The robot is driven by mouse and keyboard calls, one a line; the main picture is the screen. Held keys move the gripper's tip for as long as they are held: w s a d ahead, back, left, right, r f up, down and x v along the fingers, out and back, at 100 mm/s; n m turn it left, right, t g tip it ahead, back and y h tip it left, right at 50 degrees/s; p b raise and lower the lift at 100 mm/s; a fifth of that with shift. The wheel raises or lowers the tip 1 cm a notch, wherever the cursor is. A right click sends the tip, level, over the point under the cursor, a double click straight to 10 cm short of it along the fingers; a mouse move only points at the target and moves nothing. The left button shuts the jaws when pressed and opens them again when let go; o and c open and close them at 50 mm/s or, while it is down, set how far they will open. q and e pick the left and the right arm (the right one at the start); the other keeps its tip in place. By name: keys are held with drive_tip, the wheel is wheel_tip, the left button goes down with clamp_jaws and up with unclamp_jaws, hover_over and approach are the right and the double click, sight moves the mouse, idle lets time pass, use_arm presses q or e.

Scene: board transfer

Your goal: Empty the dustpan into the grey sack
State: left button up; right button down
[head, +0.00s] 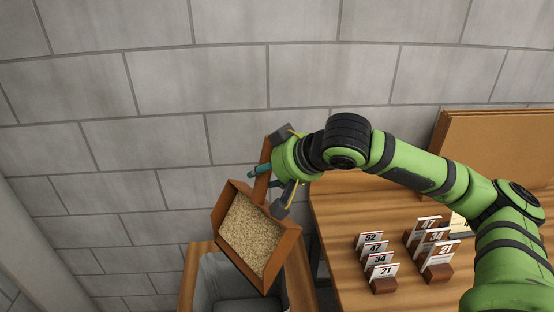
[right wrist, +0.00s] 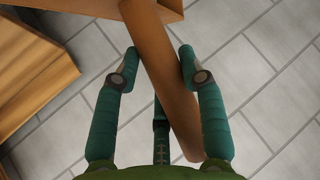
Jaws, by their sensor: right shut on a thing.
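A brown wooden dustpan (head: 252,232) full of pale grain-like litter (head: 251,235) is held up in the head view. My right gripper (head: 270,182) is shut on its handle (head: 264,168). In the right wrist view the handle (right wrist: 160,75) runs between the teal fingers of the right gripper (right wrist: 155,80), slanting. The grey sack (head: 210,283) hangs in a wooden frame below the pan, partly hidden by it. The pan is over the right part of the sack's opening. My left gripper is not in view.
A wooden table (head: 335,225) stands to the right of the sack frame (head: 193,275). It bears wooden blocks with numbered cards (head: 383,265) and a brown board (head: 490,140) at the back. A grey block wall (head: 150,90) is behind.

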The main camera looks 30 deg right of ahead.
sight(258, 183)
drive_tip(key=a, duration=0.1)
drive_tip(key=r+p, duration=0.1)
drive_tip(key=a+p, duration=0.1)
drive_tip(key=shift+s+a+r+n+h, duration=0.2)
drive_tip(key=shift+a+r+n+h, duration=0.1)
drive_tip(key=shift+n+h, duration=0.1)
drive_tip(key=a+p, duration=0.1)
drive_tip(key=a+h+p, duration=0.1)
drive_tip(key=shift+s+a+r+n+p, duration=0.2)
drive_tip(key=shift+a+n+p, duration=0.1)
drive_tip(key=shift+a+p, duration=0.05)
